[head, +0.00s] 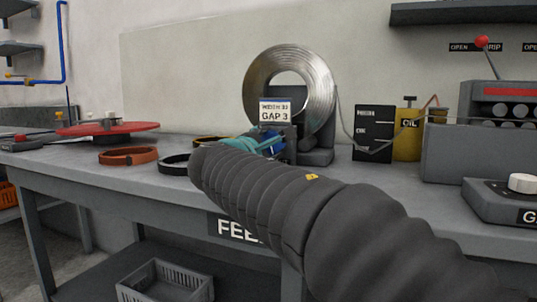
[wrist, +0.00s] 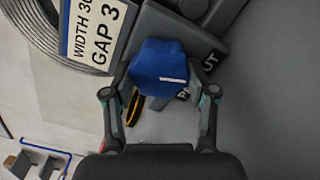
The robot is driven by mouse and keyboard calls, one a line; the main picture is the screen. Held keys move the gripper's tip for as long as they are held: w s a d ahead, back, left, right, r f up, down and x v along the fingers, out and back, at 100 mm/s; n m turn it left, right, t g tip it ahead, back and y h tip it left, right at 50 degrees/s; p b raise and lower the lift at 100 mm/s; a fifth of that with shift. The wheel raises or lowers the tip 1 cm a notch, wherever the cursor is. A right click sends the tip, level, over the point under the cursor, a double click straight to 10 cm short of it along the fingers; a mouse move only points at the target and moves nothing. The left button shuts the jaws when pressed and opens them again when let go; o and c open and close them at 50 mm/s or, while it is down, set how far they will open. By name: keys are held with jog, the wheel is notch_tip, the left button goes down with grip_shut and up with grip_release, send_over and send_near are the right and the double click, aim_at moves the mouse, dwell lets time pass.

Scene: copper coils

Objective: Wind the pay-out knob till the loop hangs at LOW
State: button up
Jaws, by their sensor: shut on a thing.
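The blue pay-out knob (wrist: 158,66) sits between my fingers in the wrist view, with a white mark pointing right. My gripper (wrist: 160,84) is shut on it, one finger at each side. In the head view my teal gripper (head: 243,146) reaches the knob (head: 272,147) at the coil stand's base; my arm hides part of it. The strip loop (head: 346,126) runs from the silvery coil (head: 315,80), dips across the left part of a dark level board (head: 373,150) and rises rightward. Its lowest point and the board's small lettering are hard to read.
A sign (head: 275,111) reading GAP 3 stands before the coil. An orange ring (head: 128,163) and a black ring (head: 173,168) lie on the bench left of my arm. A yellow OIL can (head: 408,145) stands right of the board, before a grey machine (head: 470,150).

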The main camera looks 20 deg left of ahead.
dwell(0.4)
jog(key=o, duration=1.2)
jog(key=shift+c, duration=0.2)
jog(key=s, duration=0.8)
jog(key=s+a, duration=0.1)
jog(key=s, duration=0.3)
jog(key=shift+s, duration=0.1)
